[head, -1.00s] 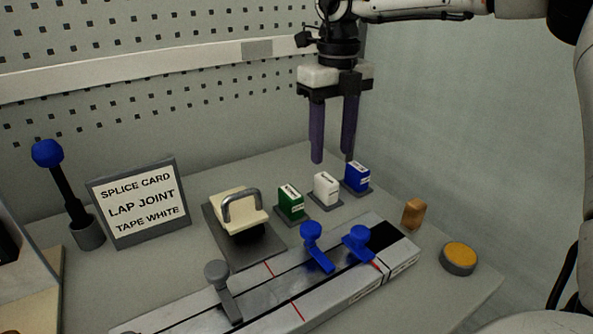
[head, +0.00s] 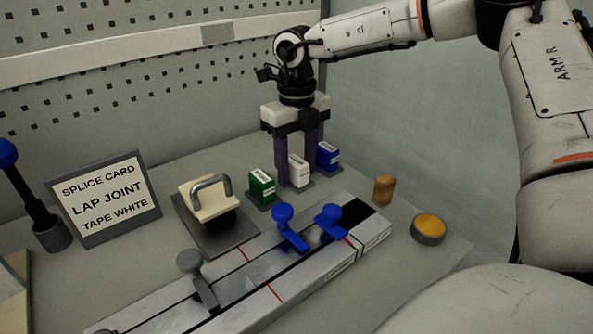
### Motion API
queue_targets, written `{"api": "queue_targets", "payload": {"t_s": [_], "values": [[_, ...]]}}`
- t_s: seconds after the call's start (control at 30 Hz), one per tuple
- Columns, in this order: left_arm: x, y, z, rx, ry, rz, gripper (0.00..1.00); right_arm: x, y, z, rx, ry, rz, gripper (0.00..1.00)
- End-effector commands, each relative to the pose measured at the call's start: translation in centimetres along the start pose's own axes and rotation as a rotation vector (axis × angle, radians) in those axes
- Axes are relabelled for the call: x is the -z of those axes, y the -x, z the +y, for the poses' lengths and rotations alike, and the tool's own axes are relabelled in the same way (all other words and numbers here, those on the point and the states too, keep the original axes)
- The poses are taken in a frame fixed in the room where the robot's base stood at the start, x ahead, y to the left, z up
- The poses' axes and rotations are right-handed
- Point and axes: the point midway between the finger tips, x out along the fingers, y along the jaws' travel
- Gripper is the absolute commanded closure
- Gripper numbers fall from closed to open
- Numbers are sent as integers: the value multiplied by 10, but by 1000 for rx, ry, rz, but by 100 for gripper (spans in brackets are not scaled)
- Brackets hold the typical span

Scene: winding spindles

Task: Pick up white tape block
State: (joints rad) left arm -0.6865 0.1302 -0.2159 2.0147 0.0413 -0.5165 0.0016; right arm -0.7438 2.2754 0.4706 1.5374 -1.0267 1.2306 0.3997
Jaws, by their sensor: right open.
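The white tape block (head: 299,174) stands upright on a dark base between the green block and the blue block. My right gripper (head: 296,178) points straight down over it. Its jaws are open, with one dark purple finger on each side of the white block, so part of the block's sides and top is hidden. I cannot tell whether either finger touches the block. My left gripper is not in view.
A green block (head: 262,187) is close on the left and a blue block (head: 327,156) close on the right. In front is a splice rail (head: 240,290) with blue and grey clamps. A cream press (head: 208,201), splice card (head: 104,197), tan block (head: 384,189) and yellow button (head: 429,228) surround it.

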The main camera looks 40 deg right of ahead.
Motion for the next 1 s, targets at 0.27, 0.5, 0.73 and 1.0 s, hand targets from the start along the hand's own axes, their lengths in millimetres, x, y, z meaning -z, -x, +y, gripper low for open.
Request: {"api": "queue_targets", "payload": {"t_s": [0.27,0.5,0.73,1.0], "values": [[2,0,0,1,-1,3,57,0,0,0,0,0,0,75],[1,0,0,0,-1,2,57,0,1,0,0,0,-1,100],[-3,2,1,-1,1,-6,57,-1,8,0,1,0,-3,100],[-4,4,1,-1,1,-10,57,-1,60,0,2,0,-4,100]]}}
